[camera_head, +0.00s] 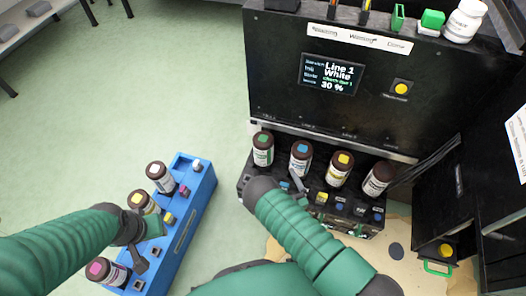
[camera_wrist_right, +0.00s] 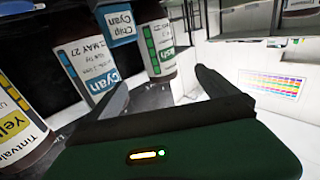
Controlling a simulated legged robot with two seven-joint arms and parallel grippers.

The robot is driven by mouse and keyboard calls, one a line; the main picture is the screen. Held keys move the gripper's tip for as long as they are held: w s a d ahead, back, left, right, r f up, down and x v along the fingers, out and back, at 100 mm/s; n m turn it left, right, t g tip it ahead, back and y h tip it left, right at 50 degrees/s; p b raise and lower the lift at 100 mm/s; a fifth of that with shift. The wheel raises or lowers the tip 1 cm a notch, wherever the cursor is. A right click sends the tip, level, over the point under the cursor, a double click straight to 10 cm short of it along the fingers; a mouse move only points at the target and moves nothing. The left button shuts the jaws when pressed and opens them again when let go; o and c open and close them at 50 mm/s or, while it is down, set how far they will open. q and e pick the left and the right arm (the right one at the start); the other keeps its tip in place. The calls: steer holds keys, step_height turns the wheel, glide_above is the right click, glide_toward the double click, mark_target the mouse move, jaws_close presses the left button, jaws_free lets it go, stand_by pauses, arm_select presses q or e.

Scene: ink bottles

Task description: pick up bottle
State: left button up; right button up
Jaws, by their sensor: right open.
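Brown bottles stand in a black rack (camera_head: 330,222) under the machine: a green-capped one (camera_head: 263,150), a blue-capped one (camera_head: 300,158), a yellow-capped one (camera_head: 340,170) and a brown-capped one (camera_head: 377,180). My right gripper (camera_head: 296,184) is in front of the blue-capped bottle. In the right wrist view its jaws (camera_wrist_right: 162,92) are open and empty; the cyan-labelled bottle (camera_wrist_right: 88,62) is beyond the left finger and the green-marked one (camera_wrist_right: 156,52) beyond the gap. A yellow-labelled bottle (camera_wrist_right: 18,125) is at far left. My left gripper (camera_head: 140,248) is over the blue crate (camera_head: 188,225); its fingers are unclear.
The blue crate holds a pale-capped bottle (camera_head: 160,178), a yellow-capped bottle (camera_head: 142,201) and a magenta-capped bottle (camera_head: 106,271). The black machine (camera_head: 280,80) rises behind the rack. Green floor is open between crate and machine.

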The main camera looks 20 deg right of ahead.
mark_target(267, 155)
steer(key=w+b, duration=0.1)
steer(key=w, duration=0.1)
steer(key=w+a+b, duration=0.1)
steer(key=w, duration=0.4)
steer(key=shift+a+b, duration=0.25)
steer(key=shift+b, duration=0.15)
steer(key=w, duration=0.1)
steer(key=w+b, duration=0.1)
steer(key=w, duration=0.1)
steer(key=shift+w+d, duration=0.3)
steer(key=shift+w, duration=0.05)
steer(key=w+b, duration=0.2)
steer(key=w, duration=0.1)
steer(key=w+b, duration=0.1)
steer(key=w, duration=0.1)
steer(key=shift+a+f+b, duration=0.15)
steer(key=shift+a+b, duration=0.1)
steer(key=shift+b, duration=0.1)
steer(key=shift+w, duration=0.1)
arm_select(q)
steer(key=s+x, duration=0.1)
steer(key=x, duration=0.7)
steer(key=shift+s+a+f, duration=0.25)
steer(key=shift+s+a, duration=0.1)
steer(key=shift+s, duration=0.15)
arm_select(e)
steer(key=shift+d, duration=0.1)
steer(key=shift+c, duration=0.5)
